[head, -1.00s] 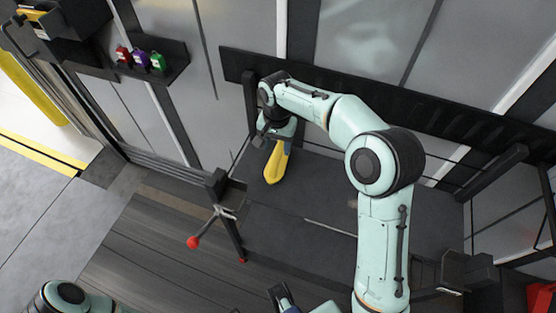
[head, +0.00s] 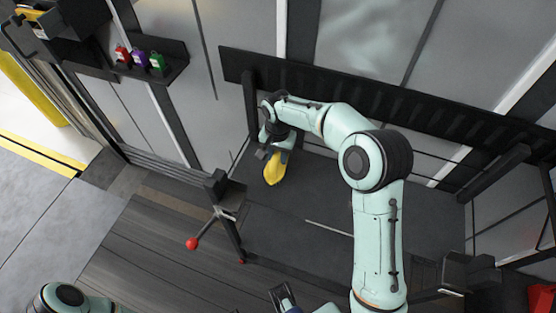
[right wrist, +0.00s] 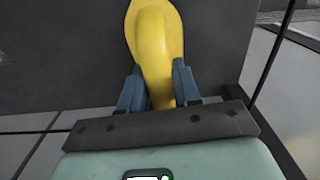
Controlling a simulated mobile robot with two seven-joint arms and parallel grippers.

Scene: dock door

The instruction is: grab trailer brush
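The trailer brush, a yellow rounded piece (head: 275,168), is at the left end of the dark surface below the wall in the head view. My right gripper (head: 277,152) reaches down over its upper end. In the right wrist view the yellow brush (right wrist: 155,40) runs from its broad end at the top down between the two blue fingers of my right gripper (right wrist: 161,85). A finger lies close on each side; whether they press on it cannot be told. My left gripper (head: 281,294) shows only partly at the bottom edge, and its finger state is unclear.
A small wall shelf (head: 165,72) holds red, purple and green items. A dark ribbed rail (head: 390,95) runs along the wall behind my right arm. The dark surface (head: 300,220) below the brush is clear.

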